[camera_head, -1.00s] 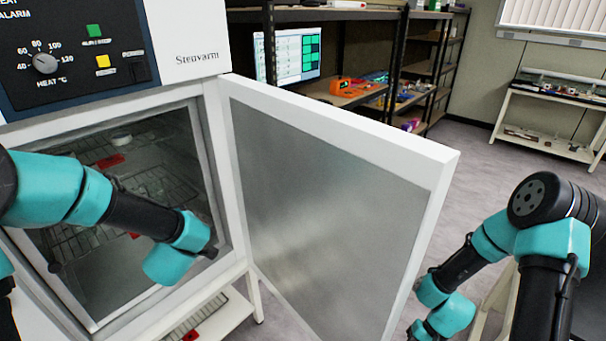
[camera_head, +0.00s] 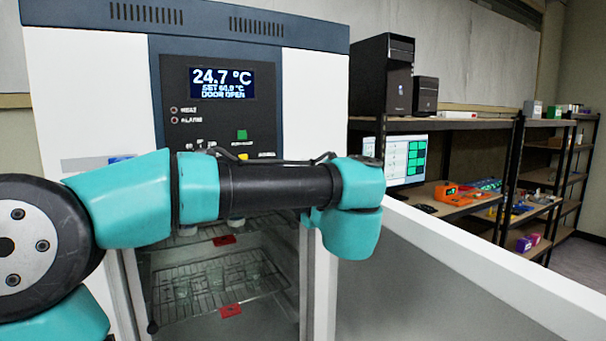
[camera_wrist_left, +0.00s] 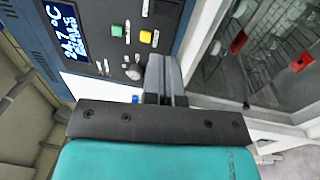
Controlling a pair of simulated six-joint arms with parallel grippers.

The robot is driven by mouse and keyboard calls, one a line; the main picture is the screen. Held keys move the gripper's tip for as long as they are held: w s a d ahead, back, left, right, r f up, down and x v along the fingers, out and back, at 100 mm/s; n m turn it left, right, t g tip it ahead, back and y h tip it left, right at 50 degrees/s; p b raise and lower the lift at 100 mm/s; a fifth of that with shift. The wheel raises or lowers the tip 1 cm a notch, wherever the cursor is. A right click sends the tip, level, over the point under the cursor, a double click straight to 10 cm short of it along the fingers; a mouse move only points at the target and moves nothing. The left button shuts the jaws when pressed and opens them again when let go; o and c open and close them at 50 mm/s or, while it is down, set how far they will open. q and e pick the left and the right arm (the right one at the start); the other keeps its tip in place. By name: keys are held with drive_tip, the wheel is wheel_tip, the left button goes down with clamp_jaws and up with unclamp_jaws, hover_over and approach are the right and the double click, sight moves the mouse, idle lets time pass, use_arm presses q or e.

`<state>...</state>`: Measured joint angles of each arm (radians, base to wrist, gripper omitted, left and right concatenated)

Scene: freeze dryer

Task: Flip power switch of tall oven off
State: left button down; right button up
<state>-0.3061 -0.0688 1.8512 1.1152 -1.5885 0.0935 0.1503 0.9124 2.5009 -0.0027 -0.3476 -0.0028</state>
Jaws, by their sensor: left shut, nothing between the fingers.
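The tall oven (camera_head: 315,90) stands with its door (camera_head: 450,275) open. Its display (camera_head: 222,84) is lit and reads 24.7 °C and DOOR OPEN. My left arm crosses in front of the lower panel, hiding the knob and power switch in the head view. In the left wrist view my left gripper (camera_wrist_left: 166,80) is shut and empty. Its fingertips are near the knob (camera_wrist_left: 132,70) and below the yellow button (camera_wrist_left: 145,37); contact cannot be told. A dark switch (camera_wrist_left: 166,9) shows at the top edge; its position is unclear. My right gripper is out of view.
The green button (camera_wrist_left: 117,30) is near the display. Inside the oven are wire racks (camera_head: 215,285) with glassware and red tags. The open door fills the lower right. Shelving (camera_head: 450,125) with a computer (camera_head: 382,75) and monitor (camera_head: 405,158) stands behind.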

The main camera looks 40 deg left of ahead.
use_arm(q)
drive_tip(key=shift+a, duration=0.2)
drive_tip(key=x, duration=1.3)
drive_tip(key=shift+a, duration=0.35)
drive_tip(key=shift+w+r, duration=0.15)
